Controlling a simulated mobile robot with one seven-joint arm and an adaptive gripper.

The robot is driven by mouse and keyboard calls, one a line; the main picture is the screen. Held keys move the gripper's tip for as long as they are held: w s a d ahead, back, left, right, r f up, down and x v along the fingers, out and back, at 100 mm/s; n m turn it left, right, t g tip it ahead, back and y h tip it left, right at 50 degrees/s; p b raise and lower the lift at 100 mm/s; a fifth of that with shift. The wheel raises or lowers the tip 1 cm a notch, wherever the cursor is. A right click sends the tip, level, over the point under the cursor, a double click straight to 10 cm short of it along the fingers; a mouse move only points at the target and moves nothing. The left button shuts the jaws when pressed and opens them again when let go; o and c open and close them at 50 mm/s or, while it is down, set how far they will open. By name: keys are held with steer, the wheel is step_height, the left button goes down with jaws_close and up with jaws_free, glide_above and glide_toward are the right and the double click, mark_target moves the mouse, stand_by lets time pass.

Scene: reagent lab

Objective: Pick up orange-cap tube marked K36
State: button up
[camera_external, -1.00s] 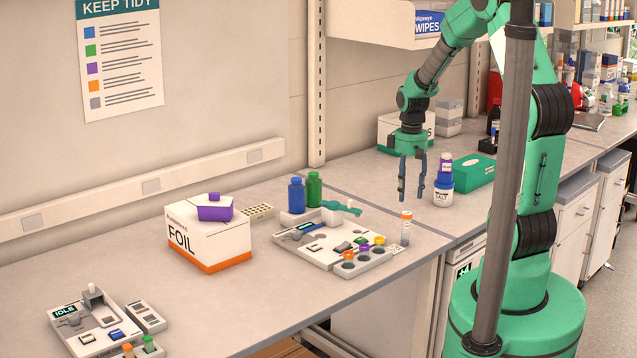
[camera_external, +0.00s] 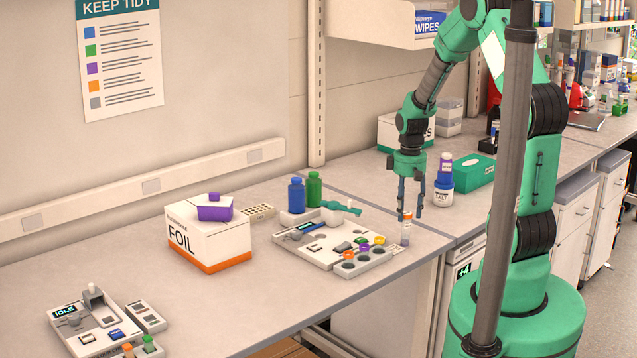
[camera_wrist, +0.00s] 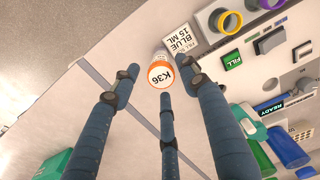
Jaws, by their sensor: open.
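The orange-cap tube marked K36 (camera_wrist: 161,77) stands upright in the wrist view, its cap label facing the camera. In the external view the tube (camera_external: 406,229) stands near the bench's front edge, just right of the white tray with coloured rings. My gripper (camera_external: 411,215) is open above the tube, its fingers pointing down. In the wrist view the dark blue fingers of my gripper (camera_wrist: 165,88) are spread, with the tube's cap seen between and just beyond their tips. I see no finger closed on the tube.
A white filling station (camera_external: 320,256) with coloured rings lies left of the tube. Blue (camera_external: 297,195) and green (camera_external: 314,188) bottles stand behind it. The bench's front edge is close.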

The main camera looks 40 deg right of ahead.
mark_target(405, 230)
steer(key=shift+f, duration=1.05)
steer(key=shift+f, duration=0.1)
steer(key=shift+a+f+b, duration=0.15)
steer(key=shift+f+b, duration=0.2)
steer(key=shift+f, duration=2.15)
steer(key=c, duration=0.8)
